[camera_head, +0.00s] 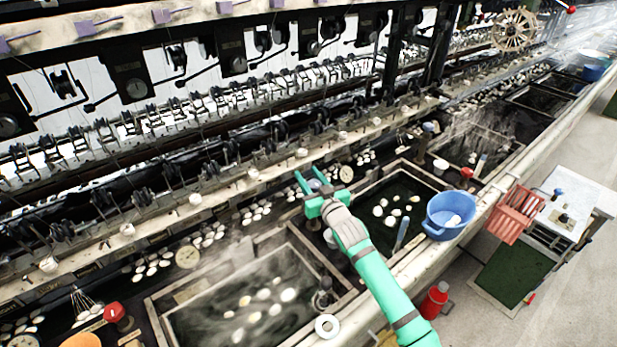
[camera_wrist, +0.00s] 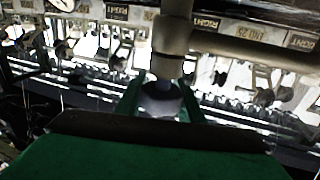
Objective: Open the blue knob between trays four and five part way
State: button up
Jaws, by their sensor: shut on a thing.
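My gripper (camera_head: 314,181) is at the machine's front ledge, between the large steaming basin tray (camera_head: 161,318) in front and the dark basin tray (camera_head: 436,183) beyond it. Its green fingers are shut on a blue knob (camera_head: 315,185), one finger on each side. In the wrist view the grey-blue knob (camera_wrist: 160,101) sits between the fingers, below a thick pale vertical pipe. The fingers and the pipe partly hide the knob, so its turn angle cannot be told. White cocoons float in both trays.
A second blue knob (camera_head: 430,127) stands farther along, and a red knob (camera_head: 114,312) is at lower left. A blue bucket (camera_head: 447,222) and a red crate (camera_head: 515,213) are at the right edge. Reeling machinery lines the back. A white ring (camera_head: 327,336) lies on the front rim.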

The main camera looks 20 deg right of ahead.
jog(key=shift+a+n+g+y, duration=0.1)
jog(key=shift+n+g+y, duration=0.2)
jog(key=shift+n+y, duration=0.75)
jog(key=shift+a+y, duration=0.1)
jog(key=shift+y, duration=0.45)
jog(key=shift+s+a+f+n+g+y, duration=0.15)
jog(key=shift+n+g+y, duration=0.25)
jog(key=shift+n+y, duration=0.3)
jog(key=shift+s+a+r+n+g+y, duration=0.15)
jog(key=shift+n+g+y, duration=0.3)
jog(key=shift+y, duration=0.45)
jog(key=shift+s+a+f+n+g+y, duration=0.1)
jog(key=shift+a+n+g+y, duration=0.2)
jog(key=shift+n+y, duration=0.4)
jog(key=shift+s+a+n+g+y, duration=0.15)
jog(key=shift+n+g+y, duration=0.35)
jog(key=shift+y, duration=0.25)
jog(key=shift+s+a+n+g+y, duration=0.15)
jog(key=shift+n+g+y, duration=0.25)
jog(key=shift+g+y, duration=0.25)
jog(key=o, duration=1.1)
jog(key=shift+c, duration=0.2)
jog(key=shift+a, duration=0.1)
